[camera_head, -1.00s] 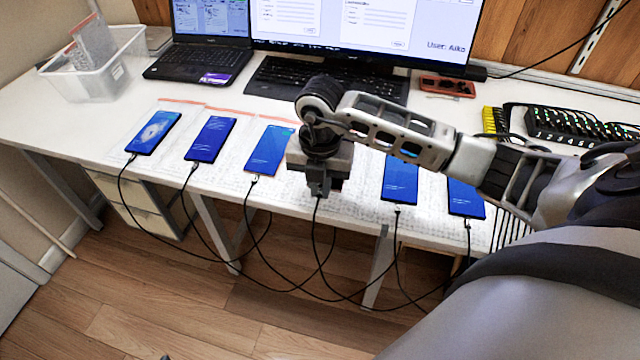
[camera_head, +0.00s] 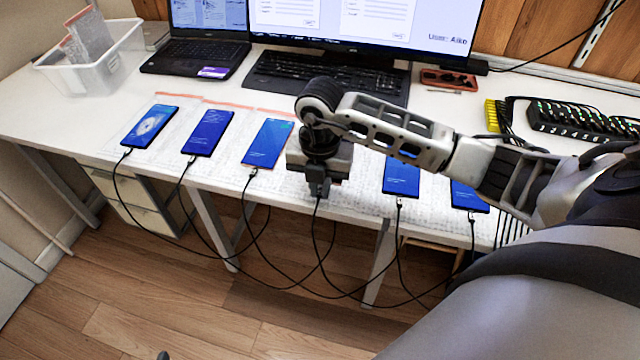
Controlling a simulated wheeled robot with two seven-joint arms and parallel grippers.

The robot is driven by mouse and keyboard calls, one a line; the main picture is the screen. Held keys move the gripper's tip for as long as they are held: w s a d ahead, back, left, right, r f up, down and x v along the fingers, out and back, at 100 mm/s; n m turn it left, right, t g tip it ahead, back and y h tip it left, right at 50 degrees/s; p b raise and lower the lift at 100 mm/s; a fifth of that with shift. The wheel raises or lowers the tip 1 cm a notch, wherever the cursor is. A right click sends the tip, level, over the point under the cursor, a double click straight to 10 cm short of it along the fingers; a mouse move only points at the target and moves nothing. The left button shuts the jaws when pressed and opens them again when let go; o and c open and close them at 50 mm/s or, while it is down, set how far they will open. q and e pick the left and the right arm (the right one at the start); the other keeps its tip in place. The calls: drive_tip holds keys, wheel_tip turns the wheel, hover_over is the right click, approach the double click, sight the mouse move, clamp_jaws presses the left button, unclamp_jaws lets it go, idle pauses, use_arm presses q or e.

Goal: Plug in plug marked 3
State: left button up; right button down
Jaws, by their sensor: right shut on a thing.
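My right gripper (camera_head: 319,188) is shut and points down at the desk's front edge. A black cable (camera_head: 315,215) hangs from its fingertips; the cable's plug end is hidden between the fingers. I cannot read any number on it. Blue-screened phones lie in a row: a far-left phone (camera_head: 150,126), a second phone (camera_head: 208,133), a third phone (camera_head: 267,144), and, right of the gripper, another phone (camera_head: 401,177) and a far-right phone (camera_head: 468,196). Each visible phone has a cable at its near end. The spot under my gripper is hidden. My left gripper is not seen.
A black multi-port charging hub (camera_head: 585,124) sits at the right beside a yellow connector block (camera_head: 491,115). A laptop (camera_head: 195,58), a keyboard (camera_head: 275,75), a monitor (camera_head: 365,22) and a clear bin (camera_head: 88,77) stand behind. Looped cables hang below the desk's front edge.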

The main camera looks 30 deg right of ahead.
drive_tip(key=shift+w+d, duration=0.25)
drive_tip(key=shift+d, duration=0.05)
idle(0.9)
drive_tip(key=shift+w+d+f, duration=0.1)
drive_tip(key=shift+w+d, duration=0.05)
drive_tip(key=shift+w, duration=0.05)
idle(1.6)
drive_tip(key=c, duration=1.4)
unclamp_jaws()
drive_tip(key=shift+c, duration=0.2)
drive_tip(key=shift+s+a+r+p, duration=0.1)
drive_tip(key=shift+r+p, duration=0.65)
drive_tip(key=shift+r, duration=0.1)
drive_tip(key=shift+s+a+r+p, duration=0.15)
drive_tip(key=shift+r+p, duration=0.6)
drive_tip(key=shift+r, duration=0.1)
drive_tip(key=shift+s+a+r+p, duration=0.1)
drive_tip(key=shift+r+p, duration=0.65)
drive_tip(key=shift+r, duration=0.1)
drive_tip(key=shift+a+f, duration=0.1)
